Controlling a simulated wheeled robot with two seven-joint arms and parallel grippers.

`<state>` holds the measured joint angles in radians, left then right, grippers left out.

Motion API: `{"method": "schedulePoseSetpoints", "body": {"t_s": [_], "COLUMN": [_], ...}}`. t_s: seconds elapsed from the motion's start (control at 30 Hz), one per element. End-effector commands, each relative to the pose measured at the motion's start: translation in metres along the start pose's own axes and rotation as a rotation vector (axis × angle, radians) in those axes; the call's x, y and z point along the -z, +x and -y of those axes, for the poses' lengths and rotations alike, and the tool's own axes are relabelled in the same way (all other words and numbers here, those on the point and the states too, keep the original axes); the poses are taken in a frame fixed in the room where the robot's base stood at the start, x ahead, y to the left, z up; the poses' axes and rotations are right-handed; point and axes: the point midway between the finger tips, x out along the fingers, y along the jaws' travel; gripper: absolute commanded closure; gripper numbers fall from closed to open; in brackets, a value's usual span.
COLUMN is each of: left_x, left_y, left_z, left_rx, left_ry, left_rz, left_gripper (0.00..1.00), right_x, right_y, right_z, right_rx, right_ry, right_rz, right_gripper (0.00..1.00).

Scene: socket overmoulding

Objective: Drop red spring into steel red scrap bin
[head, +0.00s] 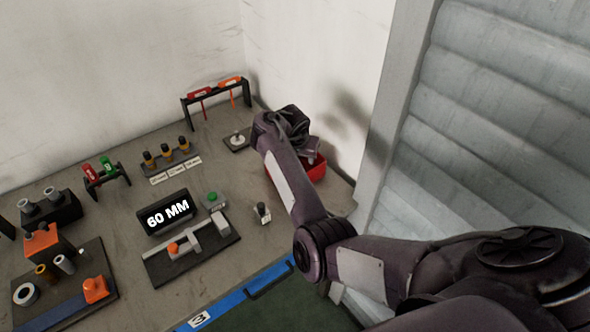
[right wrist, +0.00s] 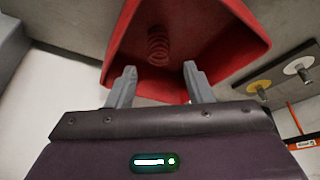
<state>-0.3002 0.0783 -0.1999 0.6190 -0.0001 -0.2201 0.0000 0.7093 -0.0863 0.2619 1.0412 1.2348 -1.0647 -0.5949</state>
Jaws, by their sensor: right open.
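The red scrap bin (right wrist: 215,50) fills the upper middle of the right wrist view; in the head view the red bin (head: 318,170) stands at the table's back right, partly hidden by my right arm. The red spring (right wrist: 158,46) shows inside the bin in the right wrist view, apart from the fingers. My right gripper (right wrist: 158,85) is open and empty, its two fingers at the bin's near rim. In the head view my right gripper (head: 300,145) is over the bin, its fingers hidden. My left gripper is not in view.
A "60 MM" display (head: 168,213) and a measuring fixture (head: 190,250) stand mid-table. A black rack with red and orange items (head: 215,92) is at the back. A wall and grey shutter (head: 480,120) close off the right side.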

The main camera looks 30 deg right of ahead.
Motion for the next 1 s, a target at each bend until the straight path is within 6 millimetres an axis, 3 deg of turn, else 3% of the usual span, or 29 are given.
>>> {"method": "schedulePoseSetpoints", "body": {"t_s": [0.23,0.5,0.6,1.0], "left_x": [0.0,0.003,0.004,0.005], "left_y": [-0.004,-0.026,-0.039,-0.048], "left_z": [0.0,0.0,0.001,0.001], "left_rx": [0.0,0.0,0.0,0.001], "left_ry": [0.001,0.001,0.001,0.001], "left_rz": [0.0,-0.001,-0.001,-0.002], "left_gripper": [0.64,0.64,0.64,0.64], "right_x": [0.001,0.002,0.002,0.0], "right_y": [-0.01,-0.061,-0.071,-0.078], "right_z": [0.0,0.001,0.0,0.0], "right_rx": [0.0,0.001,0.001,-0.001], "right_ry": [0.0,0.001,0.0,0.0], "right_rz": [-0.001,-0.001,0.002,0.0], "right_gripper": [0.53,0.53,0.53,0.53]}}
